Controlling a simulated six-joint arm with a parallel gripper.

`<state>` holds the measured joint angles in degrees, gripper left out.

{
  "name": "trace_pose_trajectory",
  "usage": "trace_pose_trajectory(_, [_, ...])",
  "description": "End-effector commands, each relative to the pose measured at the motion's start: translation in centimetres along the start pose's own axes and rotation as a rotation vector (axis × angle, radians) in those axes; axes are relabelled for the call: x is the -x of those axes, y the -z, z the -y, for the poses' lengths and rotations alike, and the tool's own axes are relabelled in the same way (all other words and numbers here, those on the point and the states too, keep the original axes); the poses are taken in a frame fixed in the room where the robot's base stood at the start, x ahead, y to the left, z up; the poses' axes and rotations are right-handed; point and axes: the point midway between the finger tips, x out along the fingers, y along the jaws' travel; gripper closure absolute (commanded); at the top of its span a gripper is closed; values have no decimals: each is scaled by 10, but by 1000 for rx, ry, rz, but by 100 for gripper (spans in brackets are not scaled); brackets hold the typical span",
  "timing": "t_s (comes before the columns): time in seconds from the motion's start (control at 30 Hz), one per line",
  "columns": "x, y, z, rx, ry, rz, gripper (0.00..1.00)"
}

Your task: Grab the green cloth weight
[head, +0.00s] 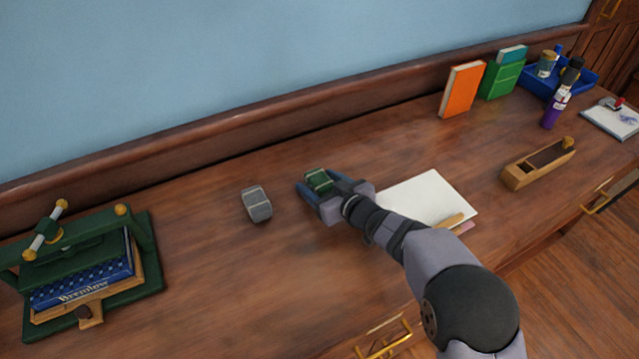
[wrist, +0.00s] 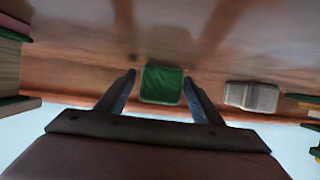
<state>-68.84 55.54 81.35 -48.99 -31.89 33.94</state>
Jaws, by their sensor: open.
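The green cloth weight (head: 318,180) is a small green block with a lighter band, lying on the wooden desktop near the middle. It also shows in the wrist view (wrist: 161,85) as a green rounded square. My gripper (head: 316,185) is open, with one finger on each side of the green weight. In the wrist view the fingertips (wrist: 158,76) stand to the left and right of it, with a small gap visible on the left. Whether the right finger touches it, I cannot tell.
A grey weight (head: 257,203) lies to the left of my gripper. A green book press (head: 90,260) stands at far left. White paper (head: 428,197) lies to the right under my arm. Orange (head: 461,90) and green books (head: 502,79) stand at the back, near a blue tray (head: 581,82).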

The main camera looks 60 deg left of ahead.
Motion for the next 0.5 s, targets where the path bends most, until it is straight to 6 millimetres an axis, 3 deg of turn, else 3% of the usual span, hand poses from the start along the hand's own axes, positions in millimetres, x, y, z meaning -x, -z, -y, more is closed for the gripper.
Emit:
trace_pose_trajectory(0.03, [0,0,0,0,0,0,39])
trace_pose_trajectory(0.3, [1,4,0,1,0,-6,100])
trace_pose_trajectory(0.5, [1,4,0,1,0,-6,100])
